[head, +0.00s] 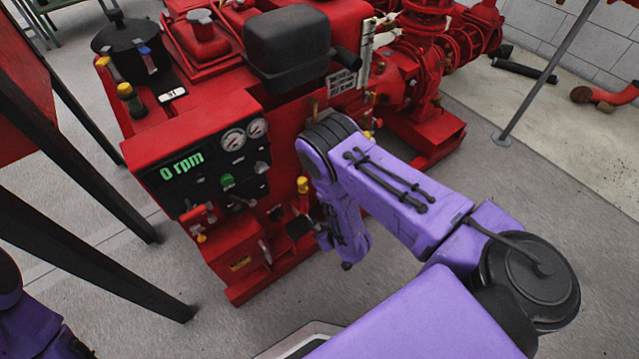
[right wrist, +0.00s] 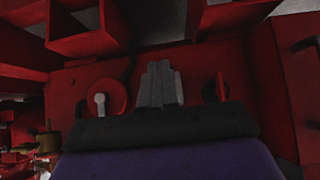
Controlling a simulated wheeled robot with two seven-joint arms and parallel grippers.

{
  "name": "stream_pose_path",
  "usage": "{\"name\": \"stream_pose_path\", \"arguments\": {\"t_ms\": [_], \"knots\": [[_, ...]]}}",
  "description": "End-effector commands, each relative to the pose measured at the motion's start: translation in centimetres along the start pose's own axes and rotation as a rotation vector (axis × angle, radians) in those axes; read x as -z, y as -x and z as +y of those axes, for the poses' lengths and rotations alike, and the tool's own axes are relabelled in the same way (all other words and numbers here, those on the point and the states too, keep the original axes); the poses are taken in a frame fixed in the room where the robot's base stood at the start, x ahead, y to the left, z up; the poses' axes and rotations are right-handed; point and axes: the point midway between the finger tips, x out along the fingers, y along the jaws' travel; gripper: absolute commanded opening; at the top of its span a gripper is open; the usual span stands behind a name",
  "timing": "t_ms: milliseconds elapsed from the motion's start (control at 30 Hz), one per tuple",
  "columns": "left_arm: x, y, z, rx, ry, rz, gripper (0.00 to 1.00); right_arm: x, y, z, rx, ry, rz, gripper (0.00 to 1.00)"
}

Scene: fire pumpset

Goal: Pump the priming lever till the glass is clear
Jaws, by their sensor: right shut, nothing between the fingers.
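The red pumpset has a control panel (head: 205,165) that reads 0 rpm. My right arm reaches down along the pumpset's near right side, and the right gripper (head: 299,228) is low beside the red body, partly lost in shadow. In the right wrist view its grey fingers (right wrist: 159,86) are together with nothing between them. A red disc with a pale knob (right wrist: 100,103) is left of them, and a small red handle (right wrist: 220,87) is right of them. I cannot tell which part is the priming lever or the glass. My left gripper is out of view.
A yellow-topped knob (head: 302,185) stands just above the right gripper. Two round gauges (head: 244,135) are on the panel. Dark slanted posts (head: 80,250) stand at the left.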

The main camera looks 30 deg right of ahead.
Motion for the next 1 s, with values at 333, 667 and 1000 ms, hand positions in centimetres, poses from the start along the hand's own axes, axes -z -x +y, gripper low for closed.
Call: {"name": "stream_pose_path", "arguments": {"t_ms": [333,667,1000], "knots": [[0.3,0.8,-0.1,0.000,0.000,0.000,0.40,1.0,0.5,-0.1,0.002,0.000,0.009,0.00],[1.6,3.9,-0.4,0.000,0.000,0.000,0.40,3.3,3.2,-0.2,0.004,0.003,0.007,0.00],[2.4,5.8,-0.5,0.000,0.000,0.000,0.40,2.1,10.3,-0.2,0.005,0.005,0.001,0.00]]}}
